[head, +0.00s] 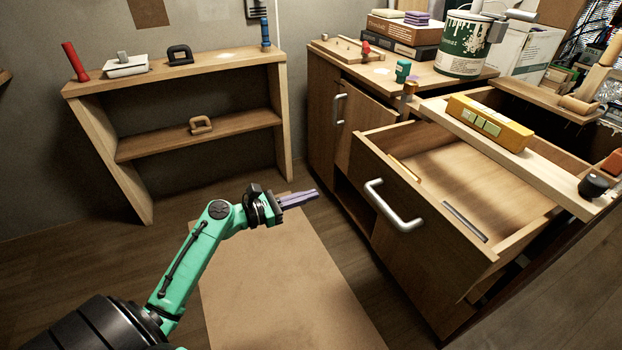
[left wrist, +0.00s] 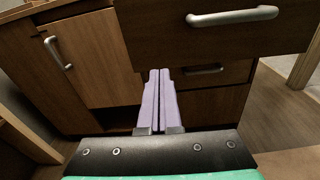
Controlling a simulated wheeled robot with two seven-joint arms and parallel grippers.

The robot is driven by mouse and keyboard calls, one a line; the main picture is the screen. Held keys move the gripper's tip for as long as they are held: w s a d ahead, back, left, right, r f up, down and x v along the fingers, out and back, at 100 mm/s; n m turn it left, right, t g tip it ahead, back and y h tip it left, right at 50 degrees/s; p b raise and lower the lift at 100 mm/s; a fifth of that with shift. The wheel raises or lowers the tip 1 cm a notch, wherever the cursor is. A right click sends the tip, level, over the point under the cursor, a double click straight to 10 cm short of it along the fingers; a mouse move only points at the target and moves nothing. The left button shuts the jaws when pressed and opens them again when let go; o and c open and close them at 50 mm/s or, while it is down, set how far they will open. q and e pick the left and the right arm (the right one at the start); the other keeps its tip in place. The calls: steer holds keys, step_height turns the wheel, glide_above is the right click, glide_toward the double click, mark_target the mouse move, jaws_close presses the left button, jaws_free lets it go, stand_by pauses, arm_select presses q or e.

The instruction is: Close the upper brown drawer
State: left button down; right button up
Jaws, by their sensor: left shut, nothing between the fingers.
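The upper brown drawer (head: 440,190) stands pulled out of the brown cabinet, with a silver bar handle (head: 392,205) on its front. Its inside shows a few flat items on the bottom. In the left wrist view the drawer front (left wrist: 215,40) fills the top right, with its handle (left wrist: 232,16) near the top edge. My left gripper (head: 316,194) is shut and empty, left of the drawer front and apart from it. Its purple fingers (left wrist: 160,95) lie together in the left wrist view, pointing at the cabinet. My right gripper is not in view.
A lower drawer handle (left wrist: 204,70) and a cabinet door (left wrist: 90,58) lie ahead of the fingers. A board with a yellow tool (head: 490,122) lies across the counter above the open drawer. A wooden shelf (head: 200,135) stands at the left. Floor around a brown mat (head: 285,285) is clear.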

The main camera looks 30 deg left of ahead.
mark_target(368, 171)
arm_select(q)
steer(key=shift+h, duration=0.4)
steer(key=r+x, duration=0.1)
steer(key=x, duration=0.3)
steer(key=r+x, duration=0.1)
steer(key=x, duration=0.8)
steer(key=shift+d+r+b, duration=0.3)
steer(key=shift+d+r, duration=0.1)
steer(key=shift+d, duration=0.05)
steer(key=shift+w+d, duration=0.15)
steer(key=shift+w, duration=0.1)
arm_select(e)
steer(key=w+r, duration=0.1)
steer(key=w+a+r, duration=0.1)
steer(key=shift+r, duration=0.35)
